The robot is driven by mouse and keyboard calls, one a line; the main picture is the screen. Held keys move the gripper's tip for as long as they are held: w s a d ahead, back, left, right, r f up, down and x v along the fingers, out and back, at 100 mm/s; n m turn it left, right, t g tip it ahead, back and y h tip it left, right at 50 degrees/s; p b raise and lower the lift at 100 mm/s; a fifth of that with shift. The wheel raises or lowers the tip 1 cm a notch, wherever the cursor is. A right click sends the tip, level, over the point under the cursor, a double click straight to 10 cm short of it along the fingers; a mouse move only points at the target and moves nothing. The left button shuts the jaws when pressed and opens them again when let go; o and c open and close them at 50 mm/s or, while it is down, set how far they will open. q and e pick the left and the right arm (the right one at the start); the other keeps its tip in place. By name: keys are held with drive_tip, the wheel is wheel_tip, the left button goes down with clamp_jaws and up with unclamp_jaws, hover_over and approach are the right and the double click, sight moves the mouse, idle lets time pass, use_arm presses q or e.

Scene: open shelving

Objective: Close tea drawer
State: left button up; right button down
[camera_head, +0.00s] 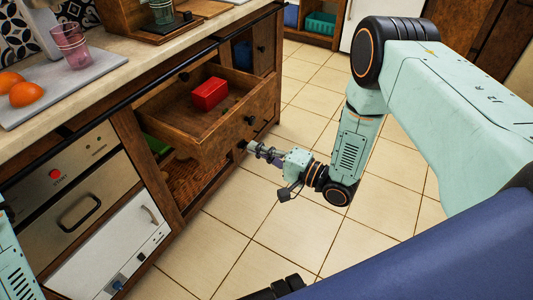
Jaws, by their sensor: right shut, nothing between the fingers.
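The wooden tea drawer (232,128) is pulled out of the counter unit, with its inside showing. A red box (209,93) lies in it. My right gripper (248,147) is shut and empty. It is at the lower right part of the drawer front, below the dark knob (250,120). I cannot tell whether its tip touches the wood. My left arm shows only in part at the left edge, and its gripper is out of view.
The counter (120,47) carries a tray (50,98) with oranges and pinkish glasses. An oven (70,185) and a white appliance (115,235) sit left of the drawer. The tiled floor (260,225) in front is clear.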

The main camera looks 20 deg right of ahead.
sight(219, 134)
drive_tip(key=b+x, duration=0.2)
drive_tip(key=x, duration=0.6)
drive_tip(key=shift+w+a+f, duration=0.1)
drive_tip(key=shift+w+a, duration=0.05)
drive_tip(key=shift+a, duration=0.1)
drive_tip(key=shift+w+a, duration=0.3)
drive_tip(key=shift+w, duration=0.15)
drive_tip(key=shift+s+d, duration=0.1)
